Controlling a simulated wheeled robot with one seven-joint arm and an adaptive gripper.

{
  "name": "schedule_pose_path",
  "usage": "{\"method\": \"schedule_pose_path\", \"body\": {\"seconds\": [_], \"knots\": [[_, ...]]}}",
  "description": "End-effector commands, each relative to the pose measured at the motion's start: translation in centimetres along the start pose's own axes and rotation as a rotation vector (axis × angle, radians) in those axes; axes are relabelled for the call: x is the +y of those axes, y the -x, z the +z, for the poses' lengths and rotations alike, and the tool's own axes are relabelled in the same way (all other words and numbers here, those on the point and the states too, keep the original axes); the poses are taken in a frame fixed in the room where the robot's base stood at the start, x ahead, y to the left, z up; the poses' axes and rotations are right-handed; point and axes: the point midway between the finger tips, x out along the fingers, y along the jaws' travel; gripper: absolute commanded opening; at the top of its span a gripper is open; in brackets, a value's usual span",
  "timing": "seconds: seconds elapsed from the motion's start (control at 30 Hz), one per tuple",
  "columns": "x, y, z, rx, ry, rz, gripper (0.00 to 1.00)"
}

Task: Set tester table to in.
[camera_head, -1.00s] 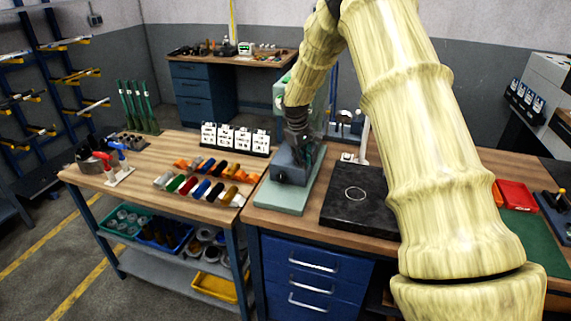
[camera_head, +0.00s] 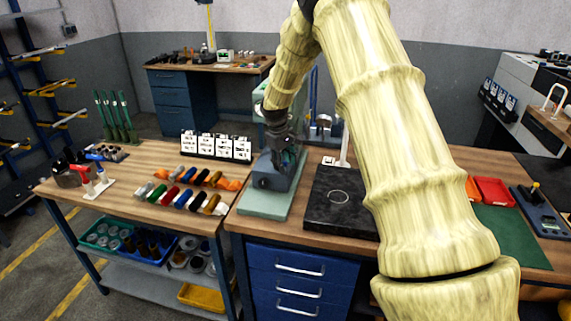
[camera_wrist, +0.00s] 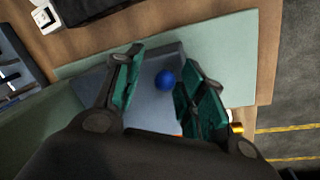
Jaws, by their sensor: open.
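The tester stands on the bench with a pale green base plate (camera_head: 262,204) and a green body behind, partly hidden by my arm. Its blue-grey table (camera_head: 268,178) sits on the plate; it also shows in the wrist view (camera_wrist: 150,113). A round blue knob (camera_wrist: 165,80) shows over the table in the wrist view. My gripper (camera_head: 284,158) is over the table. In the wrist view my open gripper (camera_wrist: 157,88) has a finger on each side of the knob, with gaps visible. I cannot tell its height relative to the knob.
A black plate (camera_head: 328,215) with a ring mark lies right of the tester. Several coloured cylindrical pieces (camera_head: 185,190) lie on the bench to the left, with white cards (camera_head: 215,147) behind them. Red trays (camera_head: 493,190) and a green mat (camera_head: 510,235) are at the right.

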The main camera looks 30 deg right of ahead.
Motion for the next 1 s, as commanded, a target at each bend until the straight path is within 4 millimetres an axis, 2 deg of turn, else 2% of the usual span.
{"method": "schedule_pose_path", "body": {"seconds": [0.4,0.6,0.8,1.0], "knots": [[0.2,7.0,-0.1,0.001,-0.001,0.000,0.40],[0.2,9.8,-0.1,0.001,-0.001,0.000,0.40],[0.3,11.0,-0.1,0.000,-0.001,0.000,0.40],[0.3,11.2,0.0,-0.001,-0.001,0.000,0.40]]}}
